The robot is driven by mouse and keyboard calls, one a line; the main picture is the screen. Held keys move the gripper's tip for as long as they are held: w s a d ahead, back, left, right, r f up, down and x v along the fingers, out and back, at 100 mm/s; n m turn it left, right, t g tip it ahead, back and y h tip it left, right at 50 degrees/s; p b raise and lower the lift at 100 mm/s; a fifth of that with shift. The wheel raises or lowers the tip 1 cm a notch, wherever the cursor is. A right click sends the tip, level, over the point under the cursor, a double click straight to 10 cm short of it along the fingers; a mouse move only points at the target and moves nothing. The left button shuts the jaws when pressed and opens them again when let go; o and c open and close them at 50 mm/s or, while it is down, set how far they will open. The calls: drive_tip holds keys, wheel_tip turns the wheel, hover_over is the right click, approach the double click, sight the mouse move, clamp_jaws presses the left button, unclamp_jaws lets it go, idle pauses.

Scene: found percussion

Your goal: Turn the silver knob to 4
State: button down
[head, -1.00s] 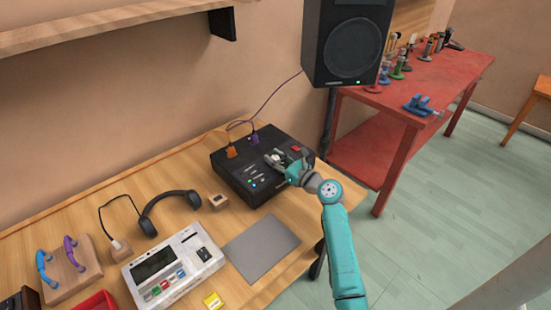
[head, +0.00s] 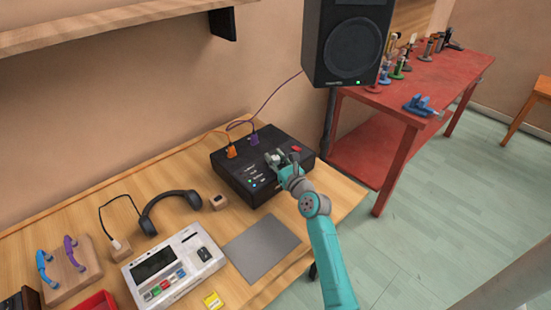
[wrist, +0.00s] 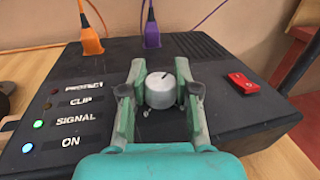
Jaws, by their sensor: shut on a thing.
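In the head view my gripper (head: 278,160) covers most of the knob. Small white marks show near the knob's front, but the numbers are too small to read.
An orange plug (wrist: 90,32) and a purple plug (wrist: 151,30) stand at the box's back. A red switch (wrist: 243,82) is to the right of the knob. Labelled lamps are at left, with green SIGNAL and blue ON lit. A grey mat (head: 261,248) lies in front.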

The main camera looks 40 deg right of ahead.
drive_tip(key=c, duration=0.8)
unclamp_jaws()
drive_tip(key=shift+c, duration=0.2)
drive_tip(key=s+a, duration=0.2)
drive_tip(key=s, duration=1)
drive_tip(key=shift+w+a, duration=0.1)
